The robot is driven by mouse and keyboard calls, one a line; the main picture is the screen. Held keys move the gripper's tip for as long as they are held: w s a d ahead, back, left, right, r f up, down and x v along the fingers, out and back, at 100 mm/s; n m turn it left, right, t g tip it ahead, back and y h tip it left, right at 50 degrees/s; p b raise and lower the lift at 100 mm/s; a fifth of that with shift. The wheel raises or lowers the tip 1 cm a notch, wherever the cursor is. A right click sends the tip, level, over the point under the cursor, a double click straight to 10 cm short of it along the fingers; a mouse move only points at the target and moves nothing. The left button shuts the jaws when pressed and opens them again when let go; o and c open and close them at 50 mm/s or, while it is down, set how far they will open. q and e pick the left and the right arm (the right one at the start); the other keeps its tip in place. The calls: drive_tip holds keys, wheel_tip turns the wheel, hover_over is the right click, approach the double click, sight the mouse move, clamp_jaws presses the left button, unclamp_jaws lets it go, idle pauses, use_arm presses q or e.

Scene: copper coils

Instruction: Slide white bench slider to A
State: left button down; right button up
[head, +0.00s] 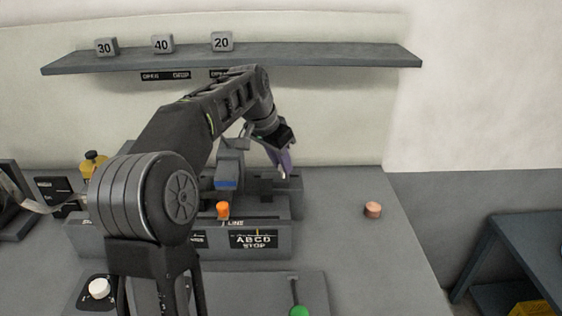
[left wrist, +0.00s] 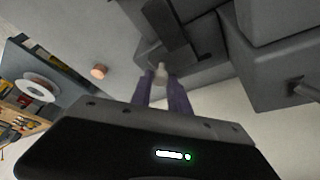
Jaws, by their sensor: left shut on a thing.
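My left gripper (head: 284,168) reaches down over the grey bench machine (head: 290,232) at its back right. In the head view the fingers hide the knob. A label reading ABCD STOP (head: 254,240) is on the machine's front, with a thin orange mark above the letters. I cannot tell at which letter the slider stands. My right gripper is not in view.
An orange knob (head: 223,210) stands on the machine. A white round knob (head: 99,288) and a green knob (head: 299,311) are at the front. A copper-coloured cylinder (head: 373,210) lies on the clear right side of the bench. A shelf (head: 330,58) with numbered blocks hangs behind.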

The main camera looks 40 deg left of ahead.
sight(263, 179)
use_arm(q)
drive_tip(key=s+a, duration=0.1)
drive_tip(key=a, duration=0.1)
drive_tip(key=s+a, duration=0.1)
drive_tip(key=shift+s+a, duration=0.4)
drive_tip(key=c, duration=1.3)
unclamp_jaws()
drive_tip(key=shift+d, duration=0.1)
drive_tip(key=shift+r, duration=0.2)
drive_tip(key=v, duration=0.7)
drive_tip(key=shift+s+r, duration=0.15)
drive_tip(key=shift+r, duration=0.05)
